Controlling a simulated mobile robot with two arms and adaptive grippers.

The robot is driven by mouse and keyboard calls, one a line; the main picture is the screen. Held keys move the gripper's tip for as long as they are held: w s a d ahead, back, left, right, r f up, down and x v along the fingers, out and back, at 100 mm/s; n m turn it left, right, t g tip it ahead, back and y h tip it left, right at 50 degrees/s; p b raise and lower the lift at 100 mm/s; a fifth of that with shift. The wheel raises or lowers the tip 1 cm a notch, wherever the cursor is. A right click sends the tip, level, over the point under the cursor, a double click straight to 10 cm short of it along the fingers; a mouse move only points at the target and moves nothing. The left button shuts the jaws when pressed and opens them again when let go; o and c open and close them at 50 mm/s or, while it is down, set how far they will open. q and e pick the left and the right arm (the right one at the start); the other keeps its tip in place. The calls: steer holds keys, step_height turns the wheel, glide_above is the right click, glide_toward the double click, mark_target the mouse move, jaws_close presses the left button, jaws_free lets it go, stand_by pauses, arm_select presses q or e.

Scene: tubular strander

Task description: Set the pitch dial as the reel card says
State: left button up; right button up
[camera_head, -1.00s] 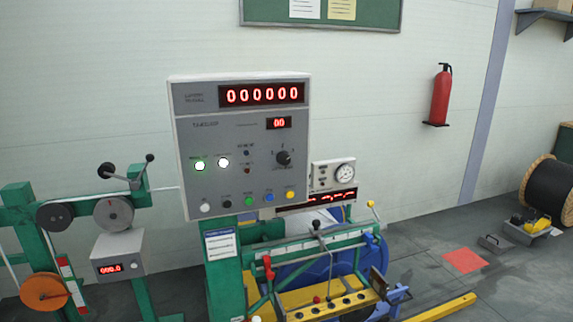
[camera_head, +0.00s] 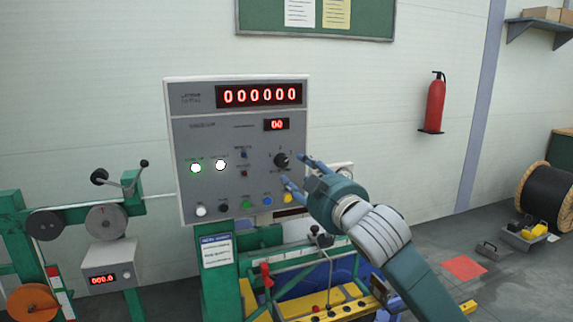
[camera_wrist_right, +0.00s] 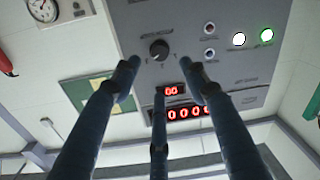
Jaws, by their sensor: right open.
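The black rotary dial (camera_head: 281,160) sits on the grey control panel (camera_head: 205,135), with small position marks around it. It also shows in the wrist view (camera_wrist_right: 159,50), just beyond the fingertips. My right gripper (camera_head: 293,170) is open in front of the panel, its fingers spread close to the dial; the wrist view (camera_wrist_right: 160,72) shows nothing between them. I cannot tell whether they touch the dial. A white card with a blue header (camera_head: 216,251) hangs on the green post; its text is too small to read. My left gripper is out of view.
Red displays show zeros (camera_head: 260,95) and 00 (camera_head: 276,125). Coloured buttons (camera_head: 246,203) line the panel's bottom, close below my fingers. The green machine frame (camera_head: 226,290) stands below. A gauge (camera_wrist_right: 42,11) is beside the panel. A fire extinguisher (camera_head: 435,103) hangs right.

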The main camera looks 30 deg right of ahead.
mark_target(283, 162)
steer(key=w, duration=0.2)
steer(key=w+d+p, duration=0.1)
steer(key=w, duration=0.2)
steer(key=w+p, duration=0.1)
steer(key=w, duration=0.1)
steer(key=shift+w+d, duration=0.15)
steer(key=shift+w, duration=0.15)
steer(key=shift+w+d, duration=0.15)
steer(key=shift+w, duration=0.5)
